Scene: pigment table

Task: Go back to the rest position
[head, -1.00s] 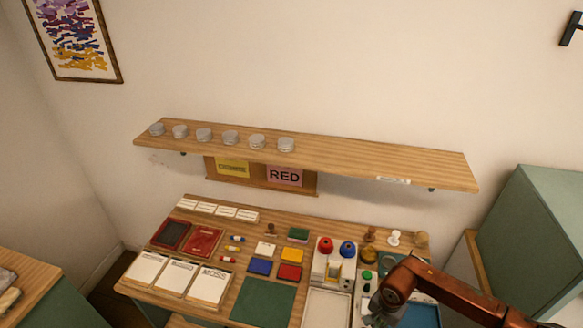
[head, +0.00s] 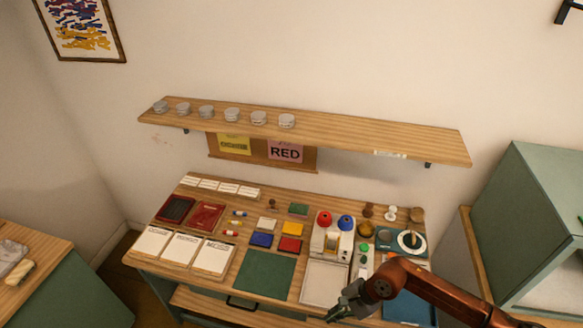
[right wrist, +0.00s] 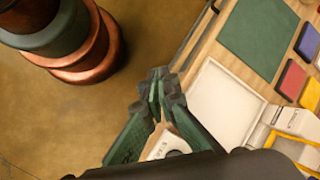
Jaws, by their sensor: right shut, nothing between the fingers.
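My right gripper (head: 343,303) is at the front edge of the pigment table (head: 215,285), low in the head view. In the right wrist view its green fingers (right wrist: 160,88) are together with nothing between them. They hang over the floor, just beside the table's edge and apart from the white tray (right wrist: 222,103). My copper-coloured right arm (head: 430,285) reaches in from the lower right. My left gripper does not show in the head view.
The table holds a green mat (head: 265,274), a white tray (head: 325,281), colour pads (head: 290,244), cards (head: 213,257) and a device with red and blue knobs (head: 332,240). A wooden shelf (head: 350,132) with several jars hangs above. A green cabinet (head: 520,225) stands right.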

